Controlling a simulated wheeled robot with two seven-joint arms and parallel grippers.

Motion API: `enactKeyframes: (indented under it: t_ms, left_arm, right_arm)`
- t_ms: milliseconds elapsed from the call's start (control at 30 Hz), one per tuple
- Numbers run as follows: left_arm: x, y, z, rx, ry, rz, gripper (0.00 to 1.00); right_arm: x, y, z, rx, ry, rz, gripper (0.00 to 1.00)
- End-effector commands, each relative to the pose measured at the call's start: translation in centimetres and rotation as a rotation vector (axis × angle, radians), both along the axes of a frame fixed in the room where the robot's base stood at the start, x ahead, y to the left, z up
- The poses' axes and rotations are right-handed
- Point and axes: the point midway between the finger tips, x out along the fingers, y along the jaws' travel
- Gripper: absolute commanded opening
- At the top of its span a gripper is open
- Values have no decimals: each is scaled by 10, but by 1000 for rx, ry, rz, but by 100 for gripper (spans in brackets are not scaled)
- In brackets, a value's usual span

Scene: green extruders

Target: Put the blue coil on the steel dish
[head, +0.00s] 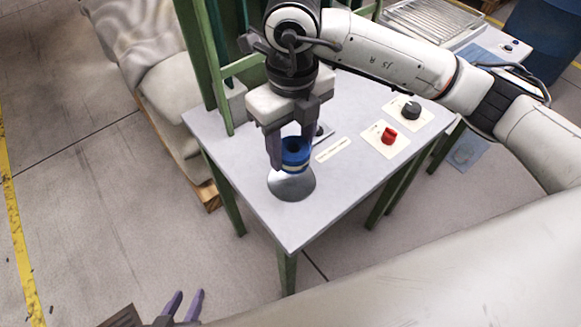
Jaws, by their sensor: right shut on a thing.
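The blue coil (296,157) is a short blue ring with a pale band low on its side. My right gripper (290,148) points down and is shut on it, with a purple finger at its side. The steel dish (291,187) is a round grey disc near the front corner of the table. The coil overlaps the dish's far part in the picture; whether it touches the dish cannot be told. My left gripper (184,304) is at the bottom left, off the table, with its purple fingers apart and empty.
The grey table (250,142) has green legs. A red knob (389,135) and a black knob (411,110) on pale plates, and a label strip (332,149), are right of the coil. A green frame (214,75) stands at the left. The table front is clear.

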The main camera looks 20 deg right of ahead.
Motion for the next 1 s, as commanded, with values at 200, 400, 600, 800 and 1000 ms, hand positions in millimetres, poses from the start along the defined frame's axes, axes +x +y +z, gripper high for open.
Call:
enactKeyframes:
  t_ms: [200,400,600,800,1000]
  left_arm:
    - [-2,0,1,-1,4,0,31]
    - [-3,0,1,-1,4,2,31]
    - [-3,1,1,0,5,4,31]
    - [-3,2,0,0,5,5,31]
    - [-3,2,-2,1,6,4,31]
  right_arm:
    - [0,-1,-29,0,0,0,21]
    - [-1,-1,-49,-1,3,3,21]
    - [0,0,-69,0,-1,3,21]
    - [0,0,-70,1,-2,4,21]
    - [0,0,-72,0,-1,3,61]
